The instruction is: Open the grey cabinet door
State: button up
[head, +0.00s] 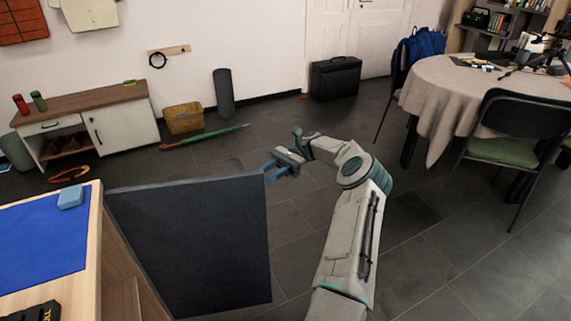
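The grey cabinet door (190,245) is a flat dark grey panel in the lower left of the head view. It stands swung out from a light wooden cabinet (93,260), with its free edge to the right. The door's handle and the cabinet's inside are not visible.
A blue mat (42,240) and a light blue block (70,196) lie on the cabinet top. A round table (440,95) and a dark chair (515,125) stand at right. A low sideboard (90,105) stands at back left. The tiled floor right of the door is clear around my arm.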

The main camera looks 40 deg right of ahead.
jog(key=shift+s+d+r+p, duration=0.45)
jog(key=shift+s+d+r, duration=0.3)
jog(key=shift+s+d, duration=0.15)
jog(key=shift+s+d+r+p, duration=0.4)
jog(key=shift+s+d+r, duration=0.35)
jog(key=shift+s, duration=0.2)
